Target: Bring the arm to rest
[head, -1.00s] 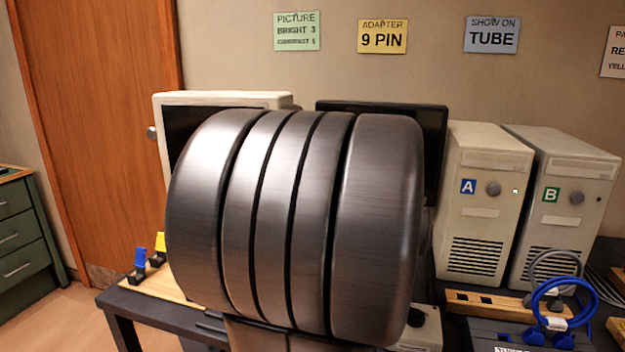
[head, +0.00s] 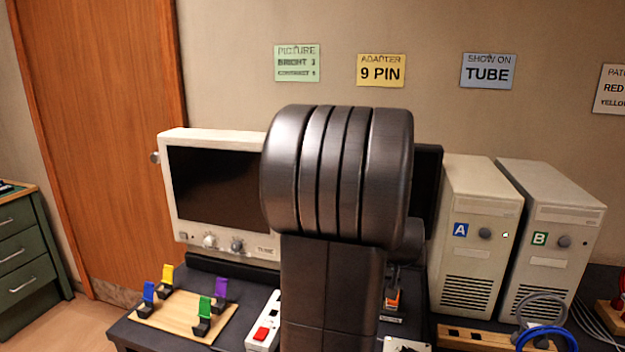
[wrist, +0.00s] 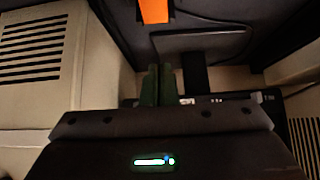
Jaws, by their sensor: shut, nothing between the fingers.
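My arm fills the middle of the head view, its large dark grey joint raised in front of the monitors. My gripper (wrist: 157,75) shows in the wrist view with its two greenish fingers together and nothing between them. An orange piece (wrist: 153,10) lies beyond the fingertips on a dark surface, apart from them. In the head view the gripper is hidden behind the arm or too unclear to pick out.
A tube monitor (head: 225,140) stands left of my arm, with a dark screen partly hidden behind it. Computers A (head: 470,235) and B (head: 552,240) stand right. A wooden board (head: 180,322) with coloured clips, a power strip (head: 263,322) and a blue cable (head: 545,335) are in front.

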